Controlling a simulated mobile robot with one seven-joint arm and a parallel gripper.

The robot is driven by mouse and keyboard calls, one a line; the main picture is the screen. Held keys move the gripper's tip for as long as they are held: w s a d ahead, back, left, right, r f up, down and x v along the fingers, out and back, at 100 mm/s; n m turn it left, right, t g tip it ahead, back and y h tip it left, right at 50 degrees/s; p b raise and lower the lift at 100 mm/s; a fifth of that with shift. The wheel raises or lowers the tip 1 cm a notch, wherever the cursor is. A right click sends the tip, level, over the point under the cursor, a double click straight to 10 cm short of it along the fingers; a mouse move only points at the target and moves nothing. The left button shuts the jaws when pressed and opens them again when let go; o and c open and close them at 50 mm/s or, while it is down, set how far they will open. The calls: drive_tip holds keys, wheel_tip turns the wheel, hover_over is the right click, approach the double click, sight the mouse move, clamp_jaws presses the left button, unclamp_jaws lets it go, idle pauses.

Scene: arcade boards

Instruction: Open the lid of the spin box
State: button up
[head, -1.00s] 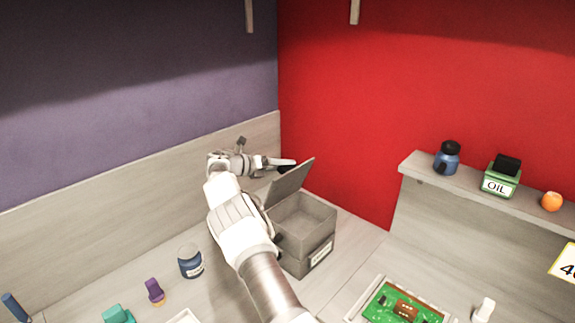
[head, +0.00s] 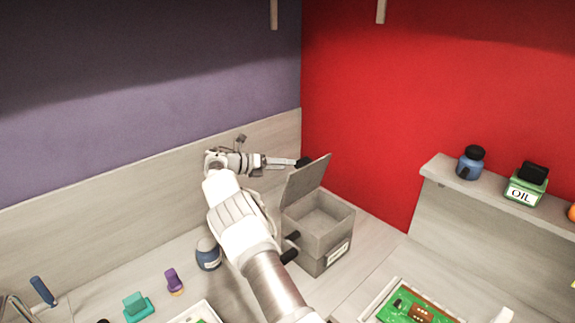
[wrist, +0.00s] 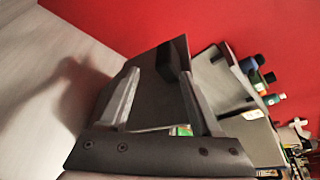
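The spin box (head: 325,240) is a grey box with a white label on its front, standing near the back corner. Its lid (head: 306,185) stands raised and tilted at the left side, and the box's inside shows. My gripper (head: 304,162) is behind and left of the lid, near its upper edge. In the wrist view my gripper (wrist: 158,85) has its fingers apart, with the dark lid (wrist: 155,95) beyond them and a black block near the right fingertip. Whether the fingers touch the lid I cannot tell.
A blue jar (head: 208,254) stands left of my arm. Purple (head: 174,281) and teal (head: 138,307) items lie front left. A green board (head: 410,308) is front right. A shelf (head: 432,172) at right holds a blue bottle (head: 470,163) and an oil can (head: 526,185).

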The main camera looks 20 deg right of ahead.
drive_tip(key=f+v, duration=0.1)
drive_tip(key=v, duration=0.8)
drive_tip(key=shift+w+a, duration=0.35)
drive_tip(key=shift+w, duration=0.05)
drive_tip(key=shift+a+r+p, duration=0.1)
drive_tip(key=shift+r+p, duration=0.05)
drive_tip(key=shift+p, duration=0.35)
